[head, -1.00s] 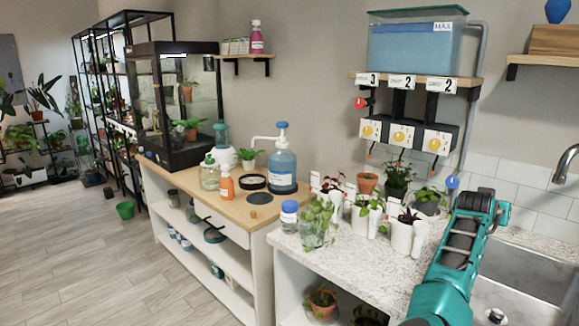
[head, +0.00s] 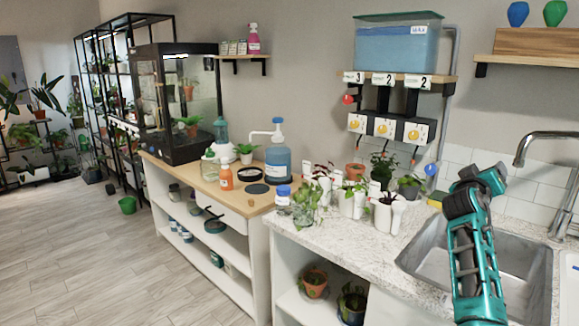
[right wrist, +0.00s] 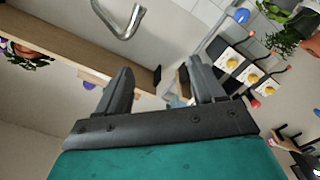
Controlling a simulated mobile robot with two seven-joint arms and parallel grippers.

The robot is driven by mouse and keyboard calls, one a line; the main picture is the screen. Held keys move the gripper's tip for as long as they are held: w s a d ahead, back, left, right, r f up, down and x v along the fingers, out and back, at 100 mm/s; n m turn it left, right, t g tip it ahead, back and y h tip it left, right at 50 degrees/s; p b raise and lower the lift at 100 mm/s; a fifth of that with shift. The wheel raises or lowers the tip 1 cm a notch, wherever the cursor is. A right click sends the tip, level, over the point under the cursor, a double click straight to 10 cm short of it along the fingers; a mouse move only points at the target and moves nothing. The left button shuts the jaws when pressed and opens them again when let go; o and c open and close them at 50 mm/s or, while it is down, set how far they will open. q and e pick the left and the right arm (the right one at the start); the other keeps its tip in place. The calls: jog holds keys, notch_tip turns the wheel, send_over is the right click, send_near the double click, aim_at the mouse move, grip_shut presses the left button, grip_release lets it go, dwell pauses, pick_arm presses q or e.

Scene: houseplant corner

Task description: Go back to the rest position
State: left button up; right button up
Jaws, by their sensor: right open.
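My right arm shows at the right of the head view, above the counter and sink. Its gripper cannot be made out clearly there. In the right wrist view my right gripper (right wrist: 160,88) is open, with two dark fingers apart and nothing between them. That view is tilted and shows the wall, a wooden shelf, the tap and the dispenser. My left gripper and left arm are not in view.
The sink (head: 427,252) and tap (head: 524,150) lie beside my right arm. Potted plants and a glass jar (head: 303,215) crowd the stone counter (head: 345,240).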

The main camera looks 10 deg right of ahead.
jog(key=w+a+f+n+t+y, duration=0.3)
jog(key=a+f+y, duration=0.25)
jog(key=a, duration=0.35)
jog(key=w+a+f+n+t+y, duration=0.2)
jog(key=a+f+t+y, duration=0.15)
jog(key=a+y, duration=0.45)
jog(key=s+a+f+g+y, duration=0.1)
jog(key=s+a+f, duration=0.3)
jog(key=s+f, duration=0.25)
jog(key=s+a+f+g, duration=0.2)
jog(key=s+a+f, duration=0.1)
jog(key=s+f, duration=0.3)
jog(key=s+a+f+g+y, duration=0.1)
jog(key=s+a+f, duration=0.3)
jog(key=f, duration=0.4)
jog(key=s+a+f+g, duration=0.1)
jog(key=s+a+f, duration=0.1)
jog(key=s, duration=0.4)
jog(key=s+a+f+g, duration=0.1)
jog(key=s+a+f, duration=0.1)
jog(key=s, duration=0.5)
jog(key=s+a+f+g, duration=0.1)
jog(key=s+a+f, duration=0.1)
jog(key=s, duration=0.5)
jog(key=shift+s+a+f, duration=0.15)
jog(key=shift+a+f, duration=0.15)
jog(key=shift+f, duration=0.55)
jog(key=shift+y, duration=0.25)
jog(key=shift+c, duration=0.3)
